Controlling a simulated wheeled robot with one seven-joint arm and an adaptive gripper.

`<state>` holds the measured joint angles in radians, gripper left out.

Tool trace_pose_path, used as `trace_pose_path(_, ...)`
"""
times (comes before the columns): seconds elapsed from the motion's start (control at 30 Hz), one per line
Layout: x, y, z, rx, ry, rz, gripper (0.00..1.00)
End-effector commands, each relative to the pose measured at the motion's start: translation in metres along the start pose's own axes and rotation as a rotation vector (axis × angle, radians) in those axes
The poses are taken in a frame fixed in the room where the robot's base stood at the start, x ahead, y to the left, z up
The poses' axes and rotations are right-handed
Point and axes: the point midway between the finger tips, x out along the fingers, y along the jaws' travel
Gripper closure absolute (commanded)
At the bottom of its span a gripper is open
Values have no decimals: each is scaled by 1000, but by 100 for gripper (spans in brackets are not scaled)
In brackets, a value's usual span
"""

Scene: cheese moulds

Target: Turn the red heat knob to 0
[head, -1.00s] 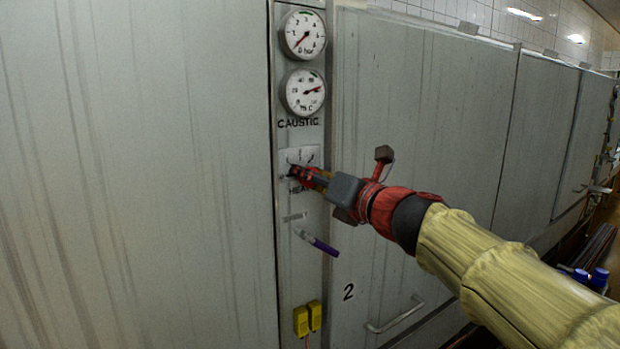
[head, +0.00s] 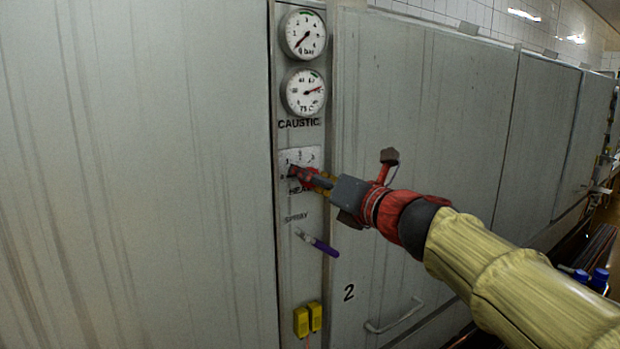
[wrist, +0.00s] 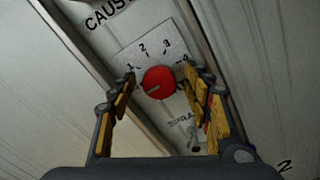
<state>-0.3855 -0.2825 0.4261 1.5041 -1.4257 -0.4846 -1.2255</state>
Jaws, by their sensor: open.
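The red heat knob (wrist: 159,82) sits on a white scale plate (wrist: 150,50) marked 1 to 4 in the wrist view. A grey mark on its face points to the lower left, below the 1. The zero is not readable in the wrist view; the left finger covers that side. My gripper (wrist: 159,75) is open, with one yellow-padded finger on each side of the knob and visible gaps between. In the head view my gripper (head: 311,178) is just right of the knob (head: 298,172), pointing at the panel.
Two round gauges (head: 303,92) are above the knob on the narrow panel. A purple-handled spray lever (head: 320,244) sticks out below it, and yellow boxes (head: 307,319) are lower down. A bar handle (head: 395,316) is on the right door.

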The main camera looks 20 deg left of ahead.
Motion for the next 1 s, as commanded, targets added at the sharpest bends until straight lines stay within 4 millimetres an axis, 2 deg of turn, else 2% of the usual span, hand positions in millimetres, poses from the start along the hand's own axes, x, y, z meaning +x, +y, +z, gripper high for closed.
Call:
trace_pose_path(0.3, -64, 0, 2, -3, -4, -3, 50)
trace_pose_path(0.5, -95, 0, 1, -2, -2, -1, 50)
trace_pose_path(0.7, -108, 0, 0, -1, 0, 0, 50)
trace_pose_path(1.0, -108, 0, 0, 0, 0, 0, 50)
